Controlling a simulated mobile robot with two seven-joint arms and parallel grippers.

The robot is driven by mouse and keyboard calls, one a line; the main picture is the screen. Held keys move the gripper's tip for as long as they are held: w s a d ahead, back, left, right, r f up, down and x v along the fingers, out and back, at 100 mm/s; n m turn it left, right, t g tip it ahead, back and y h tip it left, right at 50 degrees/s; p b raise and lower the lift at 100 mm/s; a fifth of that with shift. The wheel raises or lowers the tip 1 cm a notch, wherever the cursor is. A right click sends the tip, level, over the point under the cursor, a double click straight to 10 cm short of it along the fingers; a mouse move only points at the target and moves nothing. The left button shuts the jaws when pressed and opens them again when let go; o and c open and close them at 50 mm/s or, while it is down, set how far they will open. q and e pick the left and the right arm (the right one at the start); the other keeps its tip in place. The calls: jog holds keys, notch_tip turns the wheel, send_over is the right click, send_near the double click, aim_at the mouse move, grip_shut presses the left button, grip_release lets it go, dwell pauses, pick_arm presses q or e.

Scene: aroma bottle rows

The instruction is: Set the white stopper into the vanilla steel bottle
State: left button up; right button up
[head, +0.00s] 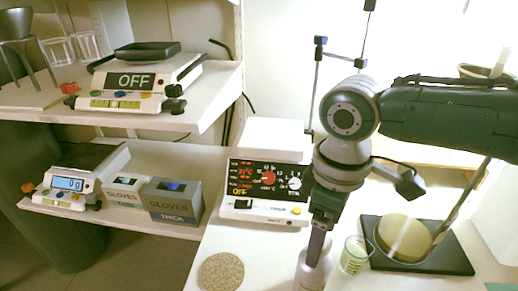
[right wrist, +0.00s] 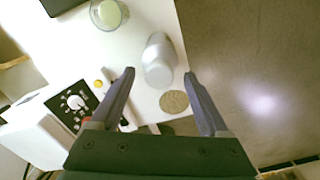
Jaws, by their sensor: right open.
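A pale steel bottle (head: 312,272) stands on the white bench at the bottom of the head view, partly behind my right gripper (head: 317,240). In the right wrist view the bottle (right wrist: 160,52) shows between and beyond the fingertips of my right gripper (right wrist: 160,75). That gripper is open and empty, pointing down above the bottle, with a visible gap on each side of it. I cannot read a vanilla label, and I cannot make out a separate white stopper. My left gripper is not in view.
A glass beaker (head: 355,254) with pale green contents stands right of the bottle. A speckled round mat (head: 221,272) lies to its left. A hotplate (head: 265,180) stands behind. A dark stand base (head: 430,259) is at right. Glove boxes (head: 174,200) and scales occupy the left shelves.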

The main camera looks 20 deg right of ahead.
notch_tip(320, 180, up, 8)
jog(key=shift+r+p, duration=0.2)
jog(key=shift+p, duration=0.45)
